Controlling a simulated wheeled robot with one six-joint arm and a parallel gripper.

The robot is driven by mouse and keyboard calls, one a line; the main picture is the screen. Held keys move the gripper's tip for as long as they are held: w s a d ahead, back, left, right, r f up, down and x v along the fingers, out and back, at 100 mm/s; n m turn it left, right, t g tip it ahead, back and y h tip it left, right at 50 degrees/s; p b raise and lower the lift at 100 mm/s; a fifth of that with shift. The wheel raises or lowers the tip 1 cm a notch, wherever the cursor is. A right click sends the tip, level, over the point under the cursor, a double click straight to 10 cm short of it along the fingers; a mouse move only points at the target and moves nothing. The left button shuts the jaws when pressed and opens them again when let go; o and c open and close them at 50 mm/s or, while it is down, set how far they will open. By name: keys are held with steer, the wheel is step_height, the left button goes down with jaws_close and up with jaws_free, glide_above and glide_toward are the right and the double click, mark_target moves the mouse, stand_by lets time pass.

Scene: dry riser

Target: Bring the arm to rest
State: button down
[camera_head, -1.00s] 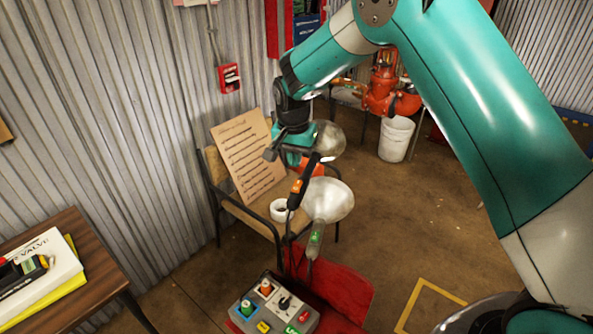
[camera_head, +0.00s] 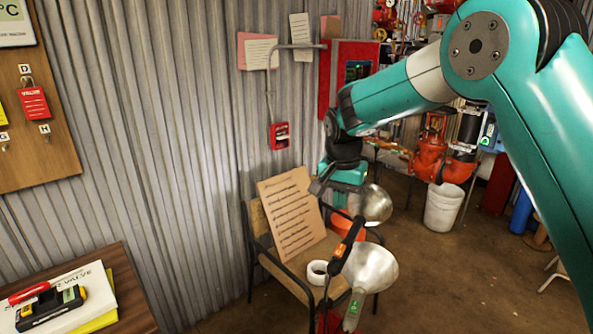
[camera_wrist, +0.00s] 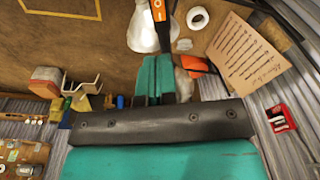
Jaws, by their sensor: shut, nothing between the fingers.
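My teal arm reaches from the right across the head view, bent at the elbow. My gripper (camera_head: 340,190) hangs at its end, beside a wooden chair, and its fingertips are hard to make out there. In the wrist view my gripper's teal fingers (camera_wrist: 154,72) are together, with nothing held between them. A black and orange tool (camera_head: 343,246) stands just below it in the head view; in the wrist view the tool (camera_wrist: 160,14) lies beyond the fingertips. Whether they touch cannot be told.
Silver lamp shades (camera_head: 370,267) are close to the gripper. The chair (camera_head: 258,228) bears a written board (camera_head: 292,222) and a white roll (camera_head: 317,272). A corrugated wall (camera_head: 180,150) stands left, with a red alarm box (camera_head: 280,135). A white bucket (camera_head: 443,207) stands on open floor behind.

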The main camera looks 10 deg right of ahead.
steer(key=s+a+r+n+y, duration=0.1)
steer(key=s+n, duration=0.3)
steer(key=s, duration=0.7)
steer(key=s+a+r+n+y, duration=0.1)
steer(key=s+r+n, duration=0.3)
steer(key=s, duration=0.8)
steer(key=s+a+r+n+g+y, duration=0.1)
steer(key=s+n, duration=0.5)
steer(key=s, duration=0.6)
steer(key=shift+a+r+y, duration=0.4)
steer(key=shift+r+y, duration=0.5)
steer(key=shift+r, duration=0.05)
